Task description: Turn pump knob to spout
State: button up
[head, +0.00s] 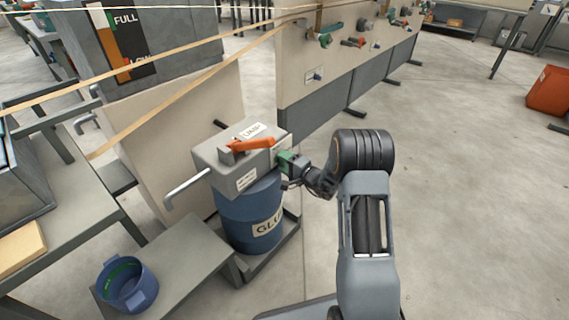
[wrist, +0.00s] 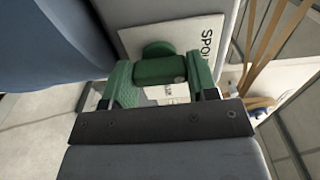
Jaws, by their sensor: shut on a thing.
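The grey pump (head: 225,157) sits on top of a blue glue drum (head: 250,215), with an orange lever on its top and a bent spout pipe (head: 187,187) at its left. My gripper (head: 287,163) is at the pump's right side. In the wrist view my gripper (wrist: 161,82) is shut on the green knob (wrist: 158,68), with a green finger on each side of it. A white plate (wrist: 185,33) behind the knob carries sideways lettering that reads "SPO" before it is covered. Lower lettering is partly hidden by the knob and my gripper.
A blue bucket (head: 127,284) stands on a low grey bench (head: 185,262) left of the drum. A panel (head: 300,75) with hung tools stands behind. Yellow-brown bands cross the upper left. The floor at right is clear, with an orange bin (head: 549,91) far off.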

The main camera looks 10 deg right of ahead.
jog(key=o, duration=0.9)
jog(key=p+v, duration=0.2)
jog(key=v, duration=1.1)
jog(key=shift+s+d+p, duration=0.2)
jog(key=shift+s+p, duration=0.15)
jog(key=shift+p, duration=0.05)
